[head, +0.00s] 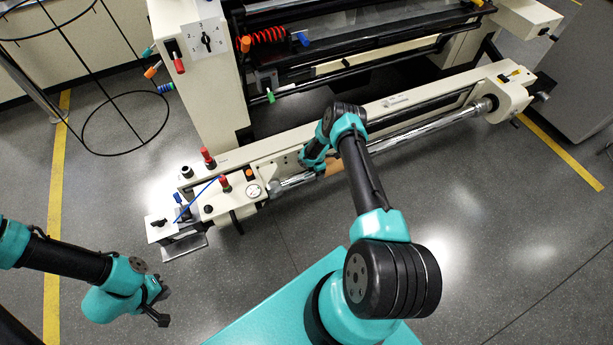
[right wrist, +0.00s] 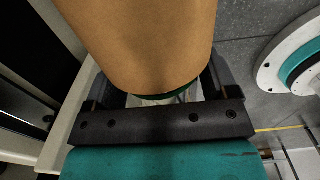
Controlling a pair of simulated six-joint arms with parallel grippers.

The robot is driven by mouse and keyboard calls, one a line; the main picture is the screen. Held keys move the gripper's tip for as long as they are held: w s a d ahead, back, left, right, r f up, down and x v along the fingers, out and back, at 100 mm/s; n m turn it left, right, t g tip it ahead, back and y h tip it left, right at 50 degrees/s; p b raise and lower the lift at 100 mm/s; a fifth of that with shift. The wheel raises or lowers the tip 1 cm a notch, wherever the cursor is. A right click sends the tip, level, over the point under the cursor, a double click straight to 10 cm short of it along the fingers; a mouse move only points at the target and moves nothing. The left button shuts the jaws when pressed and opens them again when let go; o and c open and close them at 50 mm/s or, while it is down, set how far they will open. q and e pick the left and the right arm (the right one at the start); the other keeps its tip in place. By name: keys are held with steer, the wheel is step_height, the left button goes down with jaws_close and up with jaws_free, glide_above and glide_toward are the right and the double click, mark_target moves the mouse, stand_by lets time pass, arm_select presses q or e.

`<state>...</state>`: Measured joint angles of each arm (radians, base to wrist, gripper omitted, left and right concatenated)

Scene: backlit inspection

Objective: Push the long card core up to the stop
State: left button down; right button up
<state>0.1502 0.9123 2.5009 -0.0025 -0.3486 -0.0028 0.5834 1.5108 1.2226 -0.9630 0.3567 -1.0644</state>
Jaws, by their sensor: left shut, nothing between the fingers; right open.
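The brown card core (head: 333,168) is on the long metal shaft (head: 425,129) of the machine, and my right arm hides much of it in the head view. In the right wrist view the core (right wrist: 145,40) fills the top middle, between the two dark fingers of my right gripper (right wrist: 158,88). That gripper is open, with a finger on either side of the core; I cannot tell whether either touches it. My left gripper (head: 161,305) is shut and empty, low at the left over the floor, well away from the core. I cannot make out the stop for certain.
The shaft runs between a cream end block (head: 505,92) at the right and a panel with red knobs and a gauge (head: 254,190) at the left. A wire stand (head: 126,122) is at the upper left. The grey floor in front of the machine is clear.

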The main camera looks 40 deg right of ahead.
mark_target(333, 163)
steer(key=shift+s+d, duration=0.35)
steer(key=shift+d, duration=1.4)
steer(key=shift+s+d, duration=0.3)
steer(key=shift+d, duration=1.45)
steer(key=shift+s+d, duration=0.35)
steer(key=shift+d, duration=1.4)
steer(key=shift+a, duration=0.2)
stand_by(0.5)
steer(key=shift+w+a, duration=0.15)
steer(key=shift+a, duration=0.4)
steer(key=shift+r, duration=4.5)
